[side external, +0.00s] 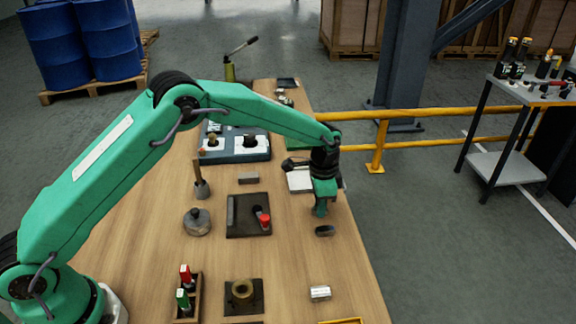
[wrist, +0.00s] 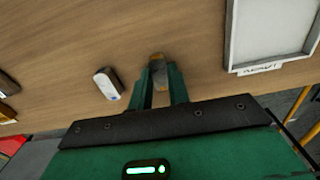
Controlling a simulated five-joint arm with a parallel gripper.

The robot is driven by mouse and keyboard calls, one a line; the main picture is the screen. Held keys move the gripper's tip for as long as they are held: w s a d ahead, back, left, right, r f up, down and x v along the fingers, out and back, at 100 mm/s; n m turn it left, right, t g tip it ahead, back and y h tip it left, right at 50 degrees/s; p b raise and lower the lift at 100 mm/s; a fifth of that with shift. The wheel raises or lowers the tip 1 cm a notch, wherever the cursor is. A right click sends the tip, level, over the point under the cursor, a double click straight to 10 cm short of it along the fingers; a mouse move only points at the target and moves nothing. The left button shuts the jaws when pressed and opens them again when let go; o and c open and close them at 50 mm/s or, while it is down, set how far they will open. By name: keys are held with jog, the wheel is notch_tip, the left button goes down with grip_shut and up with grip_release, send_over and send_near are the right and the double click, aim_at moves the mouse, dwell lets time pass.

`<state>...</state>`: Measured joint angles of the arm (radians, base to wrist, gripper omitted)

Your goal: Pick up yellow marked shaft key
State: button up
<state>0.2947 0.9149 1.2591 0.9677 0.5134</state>
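My gripper (wrist: 161,72) shows in the wrist view as two green fingers with a gap between them. A small grey key with a yellowish end (wrist: 157,57) lies at the fingertips, partly between them. I cannot tell whether the fingers touch it. A second grey key with a white and blue mark (wrist: 108,85) lies apart, to the left of the fingers. In the side view my gripper (side external: 320,212) points down, low over the table. A dark key (side external: 324,231) lies just in front of it there.
A white-framed, labelled tray (wrist: 230,50) lies right of the fingers in the wrist view. The table's right edge is close to my gripper.

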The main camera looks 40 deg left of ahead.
jog(key=shift+r, duration=0.15)
grip_shut()
jog(key=shift+r, duration=0.55)
jog(key=r, duration=0.3)
jog(key=shift+s+d+r, duration=0.1)
jog(key=shift+s+d, duration=0.05)
jog(key=shift+d, duration=0.05)
jog(key=s+d+r, duration=0.6)
jog(key=s+d, duration=0.1)
jog(key=s, duration=0.1)
jog(key=shift+s+d+r, duration=0.15)
jog(key=shift+d+r, duration=0.05)
jog(key=shift+r, duration=0.05)
jog(key=s+a+f, duration=0.1)
jog(key=s+a, duration=0.1)
jog(key=a, duration=0.9)
jog(key=s+a+f, duration=0.1)
jog(key=s+a, duration=0.1)
jog(key=a, duration=1)
jog(key=shift+s, duration=0.15)
jog(key=shift+f, duration=0.25)
